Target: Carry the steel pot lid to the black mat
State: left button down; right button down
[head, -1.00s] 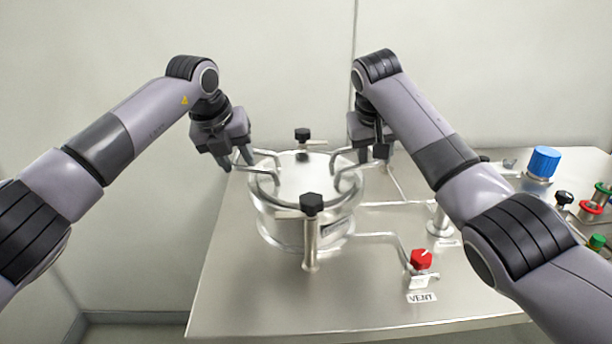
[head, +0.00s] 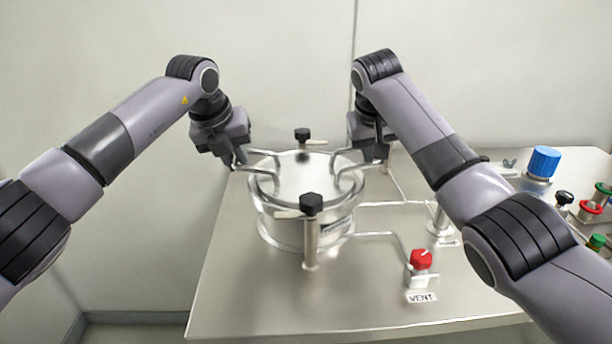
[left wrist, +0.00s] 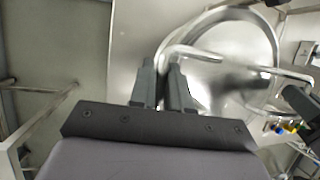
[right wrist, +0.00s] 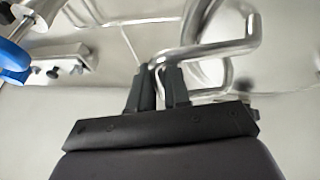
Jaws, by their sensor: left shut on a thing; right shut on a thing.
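The steel pot lid (head: 306,176) lies on top of the steel pot (head: 275,229) on the metal bench, with a bent bar handle on each side. It also shows in the left wrist view (left wrist: 235,75). My left gripper (head: 238,162) is shut on the left handle (head: 262,153); in the left wrist view its fingers (left wrist: 163,68) pinch the bar's end. My right gripper (head: 372,158) is shut on the right handle (head: 347,168); its fingers (right wrist: 160,72) meet on the bar in the right wrist view. No black mat shows.
Black-knobbed posts stand in front (head: 311,204) and behind (head: 303,135) the pot. A red vent knob (head: 421,259) sits on a pipe at front right. A blue cap (head: 544,161) and coloured valves are at the far right. The bench's front left is clear.

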jog(key=shift+r, duration=0.1)
dwell(0.6)
pick_arm(q)
jog(key=shift+w+r, duration=0.1)
jog(key=shift+r, duration=0.1)
pick_arm(e)
jog(key=shift+w+r, duration=0.1)
jog(key=shift+r, duration=0.05)
